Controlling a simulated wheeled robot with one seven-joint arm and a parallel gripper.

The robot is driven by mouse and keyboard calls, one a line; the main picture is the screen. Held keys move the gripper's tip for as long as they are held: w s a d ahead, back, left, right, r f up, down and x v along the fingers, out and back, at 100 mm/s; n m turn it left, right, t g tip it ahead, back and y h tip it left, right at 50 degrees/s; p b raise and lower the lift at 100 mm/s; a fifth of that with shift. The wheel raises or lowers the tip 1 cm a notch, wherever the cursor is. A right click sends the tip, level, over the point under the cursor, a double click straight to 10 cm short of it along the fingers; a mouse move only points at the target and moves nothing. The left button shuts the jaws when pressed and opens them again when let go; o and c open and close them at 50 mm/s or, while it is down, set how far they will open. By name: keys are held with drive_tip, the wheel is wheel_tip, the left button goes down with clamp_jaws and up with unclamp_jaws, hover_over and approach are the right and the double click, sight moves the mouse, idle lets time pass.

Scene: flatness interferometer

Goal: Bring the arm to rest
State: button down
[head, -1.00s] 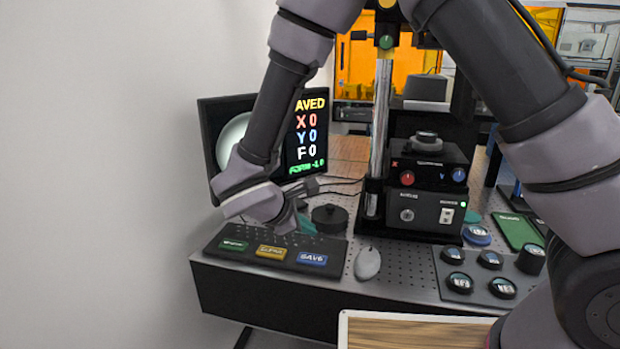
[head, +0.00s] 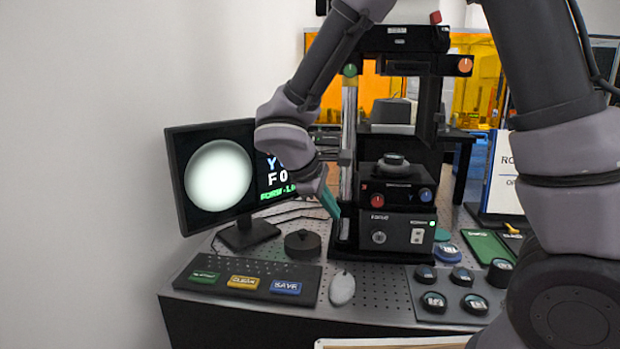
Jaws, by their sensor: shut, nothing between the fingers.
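My arm comes down from the top of the head view, and its gripper (head: 332,208) hangs in the air over the bench, in front of the monitor's right edge and left of the interferometer's control box (head: 392,232). Only the teal fingertips show clearly; they look closed with nothing held. The wrist covers part of the monitor (head: 217,178), which shows a pale round disc and partly hidden text. The interferometer (head: 405,66) stands upright behind, partly hidden by my arm.
A keypad (head: 247,276) with green, yellow and blue keys, a grey mouse (head: 342,288) and a black round piece (head: 302,244) lie on the perforated bench (head: 375,295). A plate with several round labelled pieces (head: 426,311) and a green pad (head: 486,246) are at right.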

drive_tip(key=s+d+r+m+t+y, duration=0.1)
drive_tip(key=s+d+r+m+y, duration=0.2)
drive_tip(key=d+r+m, duration=0.6)
drive_tip(key=s+d+r+m+t+y, duration=0.1)
drive_tip(key=s+d+r+m+y, duration=0.3)
drive_tip(key=d+r, duration=0.7)
drive_tip(key=shift+s+d+m+t, duration=0.45)
drive_tip(key=shift+s+m, duration=0.6)
drive_tip(key=shift+m, duration=1.35)
drive_tip(key=shift+r, duration=0.1)
